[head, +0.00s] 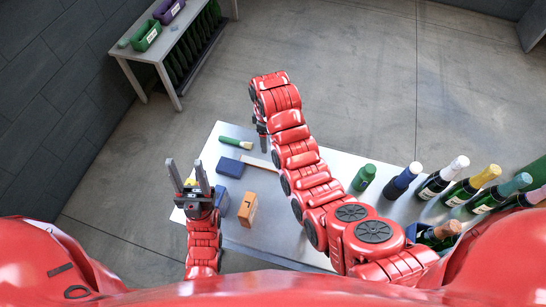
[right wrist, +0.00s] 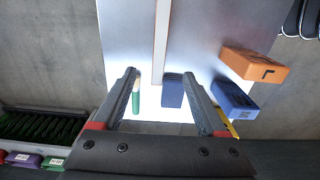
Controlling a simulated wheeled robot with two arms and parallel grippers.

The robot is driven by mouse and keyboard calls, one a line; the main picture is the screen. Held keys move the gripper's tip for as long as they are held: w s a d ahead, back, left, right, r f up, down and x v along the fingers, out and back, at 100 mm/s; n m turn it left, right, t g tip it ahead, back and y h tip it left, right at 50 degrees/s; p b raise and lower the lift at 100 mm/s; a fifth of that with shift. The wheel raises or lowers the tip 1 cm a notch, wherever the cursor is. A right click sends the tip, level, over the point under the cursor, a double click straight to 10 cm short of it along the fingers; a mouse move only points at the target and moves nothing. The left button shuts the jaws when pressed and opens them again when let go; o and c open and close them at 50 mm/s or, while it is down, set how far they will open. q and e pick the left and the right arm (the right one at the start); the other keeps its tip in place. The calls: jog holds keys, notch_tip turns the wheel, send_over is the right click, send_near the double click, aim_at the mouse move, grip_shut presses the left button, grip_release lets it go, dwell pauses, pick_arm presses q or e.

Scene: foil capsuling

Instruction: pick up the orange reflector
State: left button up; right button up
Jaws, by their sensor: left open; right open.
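The orange reflector (head: 247,209) is an orange block with a dark mark, standing on the pale table beside a blue block (head: 221,200). In the right wrist view the orange reflector (right wrist: 255,66) lies at the upper right, outside the jaws. My left gripper (head: 187,165) is open and empty, pointing up, left of the reflector and apart from it. My right gripper (head: 262,129) is over the far part of the table, well beyond the reflector. In the right wrist view my right gripper (right wrist: 161,75) has its fingers spread with nothing gripped.
A dark blue block (head: 230,167), a green-handled brush (head: 235,142) and a pale strip (right wrist: 161,40) lie on the table (head: 290,240). Several bottles (head: 440,185) stand at the right. A side bench (head: 160,50) with green and purple bins stands at the back left.

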notch_tip(320, 180, down, 5)
jog(key=b, duration=1)
send_over(270, 166)
jog(key=f, duration=0.5)
jog(key=shift+a, duration=0.3)
jog(key=shift+s+f+p, duration=0.1)
jog(key=shift+f+p, duration=0.45)
jog(key=shift+f, duration=0.4)
jog(key=shift+f+p, duration=0.1)
jog(key=shift+p, duration=0.2)
jog(key=f, duration=0.1)
jog(key=f+p, duration=0.2)
jog(key=shift+w+d+f, duration=0.2)
jog(key=shift+d+f, duration=0.05)
jog(key=shift+f+p, duration=0.3)
jog(key=shift+f, duration=0.45)
jog(key=shift+c, duration=0.2)
grip_shut()
